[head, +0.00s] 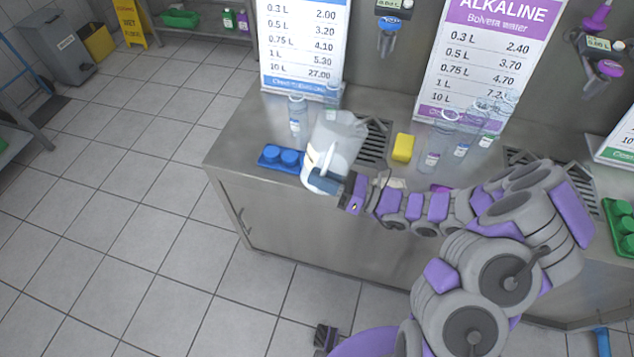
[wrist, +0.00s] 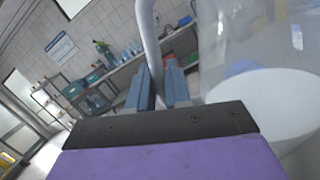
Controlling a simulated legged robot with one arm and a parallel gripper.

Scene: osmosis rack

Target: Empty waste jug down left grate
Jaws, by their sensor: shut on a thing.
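The waste jug (head: 335,143) is a translucent pitcher with a whitish lower part, held tilted above the counter's left end. My gripper (head: 328,182) is shut on its handle. In the wrist view my gripper's fingers (wrist: 160,90) close around the grey handle (wrist: 150,40), and the clear jug (wrist: 262,75) fills the right side with pale content or a pale base low in it. The left grate (head: 375,143) lies in the counter just right of the jug, which hides part of it. Whether anything pours out cannot be told.
A yellow sponge (head: 403,148) sits right of the grate. Blue caps in a tray (head: 281,158) lie left of the jug. Clear bottles stand at the back left (head: 298,118) and right of the sponge (head: 437,140). A second grate (head: 522,157) is farther right, partly behind my arm.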

